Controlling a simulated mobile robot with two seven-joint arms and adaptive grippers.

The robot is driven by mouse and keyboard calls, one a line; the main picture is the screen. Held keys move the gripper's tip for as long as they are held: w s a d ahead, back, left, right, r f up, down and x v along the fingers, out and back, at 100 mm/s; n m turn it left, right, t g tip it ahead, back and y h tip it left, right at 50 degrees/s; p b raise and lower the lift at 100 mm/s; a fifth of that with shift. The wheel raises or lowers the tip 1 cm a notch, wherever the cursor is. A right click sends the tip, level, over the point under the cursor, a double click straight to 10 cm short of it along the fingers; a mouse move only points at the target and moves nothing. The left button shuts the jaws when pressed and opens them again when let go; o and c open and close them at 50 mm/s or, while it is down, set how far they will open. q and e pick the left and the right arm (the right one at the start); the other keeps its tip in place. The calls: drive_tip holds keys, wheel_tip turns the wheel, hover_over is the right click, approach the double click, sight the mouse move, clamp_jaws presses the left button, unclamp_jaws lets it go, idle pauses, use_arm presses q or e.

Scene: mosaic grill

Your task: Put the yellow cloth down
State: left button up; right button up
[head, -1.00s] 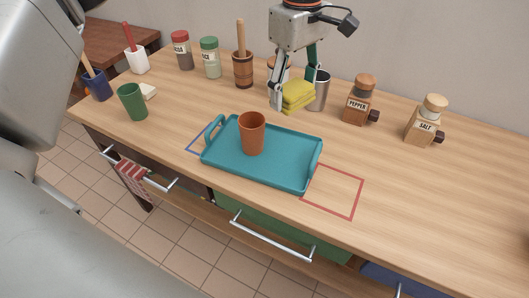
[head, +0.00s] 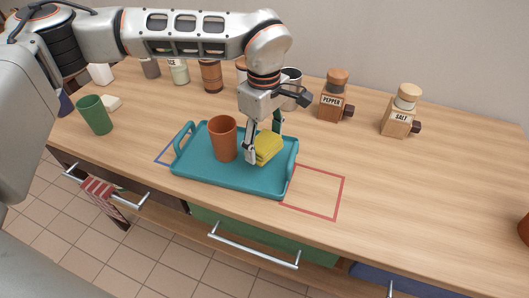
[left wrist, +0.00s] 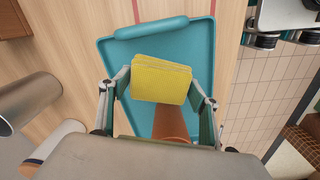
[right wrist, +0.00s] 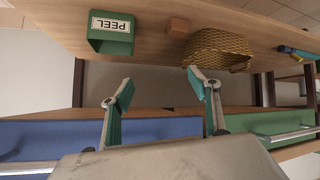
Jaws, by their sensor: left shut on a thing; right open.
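The folded yellow cloth (head: 267,147) is between the fingers of my left gripper (head: 264,142), which is shut on it. It is over the right part of the teal tray (head: 225,183), just right of the orange-brown cup (head: 222,140) standing on the tray. I cannot tell whether the cloth touches the tray floor. In the left wrist view the cloth (left wrist: 160,84) lies between both fingers, with the tray (left wrist: 122,60) behind it and the cup (left wrist: 172,122) close by. My right gripper (right wrist: 160,90) is open and empty in the right wrist view, away from the tray.
A red outlined square (head: 318,190) on the counter right of the tray is empty. Pepper (head: 333,100) and salt (head: 400,115) mills stand behind. A green cup (head: 95,115) stands left. The right wrist view shows a green PEEL bin (right wrist: 112,38) and a wicker basket (right wrist: 212,48).

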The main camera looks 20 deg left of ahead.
use_arm(q)
wheel_tip(320, 180, down, 4)
drive_tip(key=shift+f+b, duration=0.15)
drive_tip(key=shift+b, duration=0.25)
drive_tip(key=o, duration=1)
